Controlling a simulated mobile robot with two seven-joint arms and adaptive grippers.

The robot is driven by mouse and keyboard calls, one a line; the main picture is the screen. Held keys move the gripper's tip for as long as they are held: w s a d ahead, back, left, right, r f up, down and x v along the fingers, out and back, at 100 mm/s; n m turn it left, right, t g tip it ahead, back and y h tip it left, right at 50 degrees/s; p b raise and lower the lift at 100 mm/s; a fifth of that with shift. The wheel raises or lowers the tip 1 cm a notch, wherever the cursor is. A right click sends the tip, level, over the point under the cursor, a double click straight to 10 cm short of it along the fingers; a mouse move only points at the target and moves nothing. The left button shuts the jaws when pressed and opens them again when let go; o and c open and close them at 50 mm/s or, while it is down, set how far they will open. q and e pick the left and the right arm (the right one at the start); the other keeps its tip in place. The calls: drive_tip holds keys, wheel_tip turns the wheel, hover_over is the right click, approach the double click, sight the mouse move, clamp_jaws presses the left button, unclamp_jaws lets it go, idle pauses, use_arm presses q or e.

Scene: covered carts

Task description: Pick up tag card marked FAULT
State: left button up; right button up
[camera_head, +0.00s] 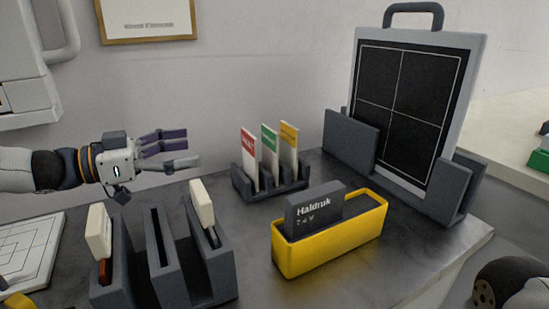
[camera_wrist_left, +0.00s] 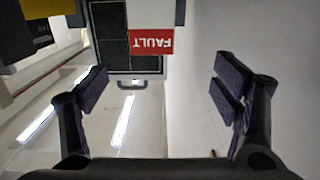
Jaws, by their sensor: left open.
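The tag card marked FAULT (camera_head: 249,155) has a red top and stands upright at the left end of a small dark rack (camera_head: 275,193). In the left wrist view the FAULT card (camera_wrist_left: 151,41) appears upside down, its lettering readable, ahead of and between the fingers. A green-topped card (camera_head: 269,145) and a yellow-topped card (camera_head: 289,142) stand to its right in the same rack. My left gripper (camera_head: 188,149) is open and empty, left of the rack and apart from the card. Its spread fingers also show in the left wrist view (camera_wrist_left: 160,85). My right gripper is not in view.
A yellow bin (camera_head: 345,243) holding a dark box labelled Haldruk (camera_head: 313,212) stands in front of the rack. A dark slotted holder (camera_head: 167,270) with white-handled items is front left. A framed dark panel (camera_head: 410,105) stands at right. The wall is close behind.

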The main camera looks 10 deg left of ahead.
sight(248, 147)
use_arm(q)
drive_tip(key=x, duration=0.3)
drive_tip(key=b+x, duration=0.1)
drive_tip(key=x, duration=0.3)
drive_tip(key=s+f+b+x, duration=0.1)
drive_tip(key=x, duration=0.3)
drive_tip(key=shift+d, duration=0.5)
drive_tip(key=shift+r, duration=0.1)
drive_tip(key=c, duration=1.1)
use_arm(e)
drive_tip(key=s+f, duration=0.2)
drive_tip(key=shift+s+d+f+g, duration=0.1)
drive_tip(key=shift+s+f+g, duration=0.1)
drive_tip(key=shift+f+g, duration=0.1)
